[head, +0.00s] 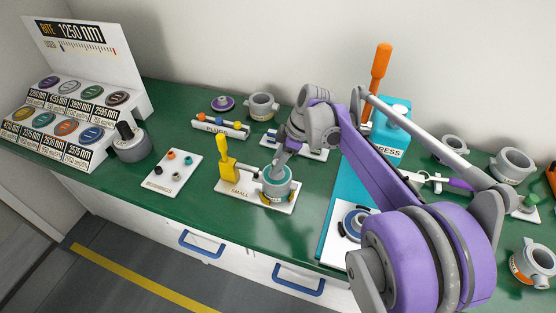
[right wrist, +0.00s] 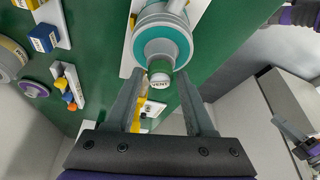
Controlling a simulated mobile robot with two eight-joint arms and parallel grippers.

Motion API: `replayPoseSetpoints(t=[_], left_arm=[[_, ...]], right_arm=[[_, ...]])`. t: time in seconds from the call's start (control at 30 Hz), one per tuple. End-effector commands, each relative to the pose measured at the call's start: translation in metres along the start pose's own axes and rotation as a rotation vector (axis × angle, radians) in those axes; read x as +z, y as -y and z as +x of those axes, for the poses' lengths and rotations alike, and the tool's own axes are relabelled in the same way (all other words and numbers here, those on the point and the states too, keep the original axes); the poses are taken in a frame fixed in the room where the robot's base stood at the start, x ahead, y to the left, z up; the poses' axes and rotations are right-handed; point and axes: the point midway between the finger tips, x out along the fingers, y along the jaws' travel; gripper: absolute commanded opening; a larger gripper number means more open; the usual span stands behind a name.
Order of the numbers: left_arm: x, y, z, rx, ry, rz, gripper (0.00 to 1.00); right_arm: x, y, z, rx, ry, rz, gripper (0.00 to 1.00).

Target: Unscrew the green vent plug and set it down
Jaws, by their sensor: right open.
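The green vent plug (right wrist: 160,76), with a white label reading VENT, sits on the end of a grey and teal cylinder (right wrist: 163,42) in the right wrist view. In the head view this cylinder (head: 277,186) stands on a white plate marked SMALL (head: 233,194); the plug is hidden there behind my gripper. My right gripper (head: 279,165) is directly above the cylinder. In the right wrist view its fingers (right wrist: 159,84) are open, one on each side of the plug, with visible gaps.
A yellow-handled lever (head: 226,160) stands close left of the cylinder. A white plate with small fittings (head: 172,172) lies further left. The blue press (head: 391,130) with an orange handle is right, behind my arm. Green bench top (head: 228,232) is clear along the front.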

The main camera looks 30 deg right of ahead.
Motion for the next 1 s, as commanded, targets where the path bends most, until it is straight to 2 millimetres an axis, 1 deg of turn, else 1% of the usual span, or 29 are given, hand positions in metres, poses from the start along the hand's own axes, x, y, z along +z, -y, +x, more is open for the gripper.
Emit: replayPoseSetpoints(t=[0.07, 0.17, 0.4, 0.8, 0.9, 1.0], left_arm=[[0.0000, 0.0000, 0.0000, 0.000, 0.000, 0.000, 0.50], [0.0000, 0.0000, 0.0000, 0.000, 0.000, 0.000, 0.50], [0.0000, 0.0000, 0.0000, 0.000, 0.000, 0.000, 0.50], [0.0000, 0.0000, 0.0000, 0.000, 0.000, 0.000, 0.50], [0.0000, 0.0000, 0.0000, 0.000, 0.000, 0.000, 0.50], [0.0000, 0.0000, 0.0000, 0.000, 0.000, 0.000, 0.50]], right_arm=[[-0.0001, 0.0005, 0.0000, 0.006, 0.000, 0.014, 0.54], [-0.0002, 0.0018, -0.0001, 0.043, 0.000, 0.101, 0.54], [-0.0010, 0.0031, 0.0004, 0.175, 0.000, 0.419, 0.54], [-0.0025, 0.0037, 0.0009, 0.360, 0.000, 0.863, 0.54], [-0.0023, 0.0036, 0.0009, 0.388, 0.000, 0.934, 0.54], [-0.0021, 0.0035, 0.0008, 0.401, 0.000, 0.965, 0.54]])
